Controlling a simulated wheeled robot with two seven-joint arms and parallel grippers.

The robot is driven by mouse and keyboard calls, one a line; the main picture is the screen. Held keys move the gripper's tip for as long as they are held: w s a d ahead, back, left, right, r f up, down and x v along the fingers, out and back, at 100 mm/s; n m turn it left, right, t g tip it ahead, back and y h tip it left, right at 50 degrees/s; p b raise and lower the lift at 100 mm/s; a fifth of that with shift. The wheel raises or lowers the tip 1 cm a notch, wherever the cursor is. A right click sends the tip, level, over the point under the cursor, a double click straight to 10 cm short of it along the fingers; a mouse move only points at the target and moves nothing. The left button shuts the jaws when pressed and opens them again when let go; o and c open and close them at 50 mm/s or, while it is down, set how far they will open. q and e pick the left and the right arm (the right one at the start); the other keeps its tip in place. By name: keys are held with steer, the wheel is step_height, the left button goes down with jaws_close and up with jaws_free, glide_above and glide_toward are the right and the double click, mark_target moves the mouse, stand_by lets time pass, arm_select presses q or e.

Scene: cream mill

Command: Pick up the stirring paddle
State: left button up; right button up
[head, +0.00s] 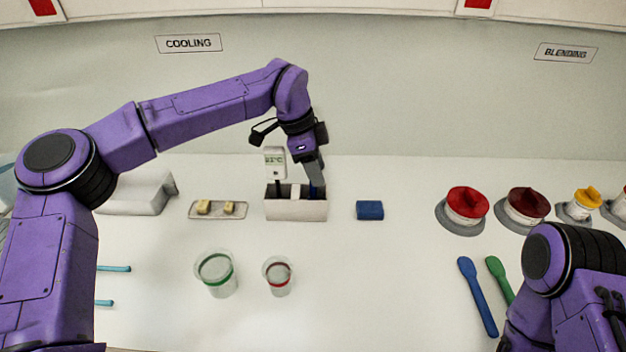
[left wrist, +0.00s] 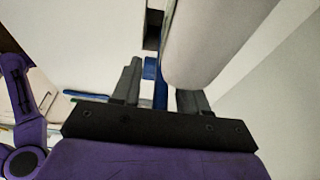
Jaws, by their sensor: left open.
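A white holder box (head: 296,211) stands at mid-counter under the COOLING side. A blue upright piece (head: 313,191), which may be the stirring paddle, shows in its right part; its lower end is hidden in the box. My left gripper (head: 314,172) points down over that part of the box, open. In the left wrist view a blue shaft (left wrist: 160,94) stands between the open fingers, with no clear grip on it. A white thermometer (head: 275,160) with a display stands in the box's left part, close beside the gripper. My right arm shows at lower right, its gripper out of view.
A blue block (head: 369,210) lies right of the box, and a small tray (head: 233,214) lies left. A green-rimmed beaker (head: 216,272) and a red-rimmed one (head: 278,276) stand in front. Blue (head: 477,295) and green (head: 499,279) spatulas lie near my right arm.

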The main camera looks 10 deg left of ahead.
arm_select(q)
jaws_close()
